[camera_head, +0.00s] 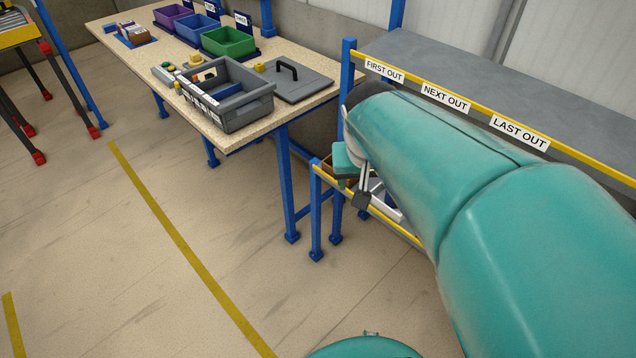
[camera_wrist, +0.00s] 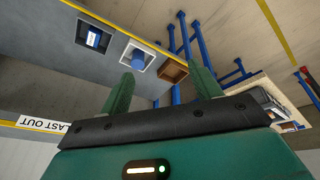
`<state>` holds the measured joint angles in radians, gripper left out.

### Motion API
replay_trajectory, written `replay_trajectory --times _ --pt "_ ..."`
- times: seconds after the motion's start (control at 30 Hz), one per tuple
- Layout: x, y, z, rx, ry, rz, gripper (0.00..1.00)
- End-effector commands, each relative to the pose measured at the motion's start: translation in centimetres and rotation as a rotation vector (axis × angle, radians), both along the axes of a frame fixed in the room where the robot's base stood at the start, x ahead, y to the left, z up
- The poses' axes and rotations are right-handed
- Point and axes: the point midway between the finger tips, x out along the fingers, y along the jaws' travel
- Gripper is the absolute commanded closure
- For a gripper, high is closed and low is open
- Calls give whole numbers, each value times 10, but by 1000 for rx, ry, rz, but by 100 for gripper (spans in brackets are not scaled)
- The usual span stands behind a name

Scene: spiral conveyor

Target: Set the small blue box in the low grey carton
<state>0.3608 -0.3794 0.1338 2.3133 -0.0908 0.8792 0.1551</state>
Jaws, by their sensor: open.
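My gripper (camera_wrist: 165,76) is open, its two green fingers apart with nothing between them. In the head view my gripper (camera_head: 354,180) hangs at the front of the lower shelf, partly hidden by my arm. In the wrist view a pale grey, low carton (camera_wrist: 152,50) stands on that shelf beyond the left finger, with a blue, round-looking item (camera_wrist: 137,61) in it. My arm hides most of this shelf in the head view.
A brown carton (camera_wrist: 173,69) stands beside the pale carton. The upper shelf (camera_head: 440,65) has a yellow front edge with labels. At left, a table (camera_head: 130,75) holds a large grey tote (camera_head: 245,112), a lid (camera_head: 305,84) and coloured bins. The floor in front is clear.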

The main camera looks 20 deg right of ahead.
Motion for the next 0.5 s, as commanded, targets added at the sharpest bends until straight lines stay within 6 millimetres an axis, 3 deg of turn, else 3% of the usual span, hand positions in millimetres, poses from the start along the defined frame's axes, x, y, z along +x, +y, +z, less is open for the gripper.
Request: replay_trajectory --times 0.03,0.2,0.33,0.5 --pt "-11 20 8 0 -32 61 37" --pt "-46 67 21 25 -113 237 37" --pt "-65 87 23 47 -154 326 37" --pt "-72 93 23 57 -167 360 37"
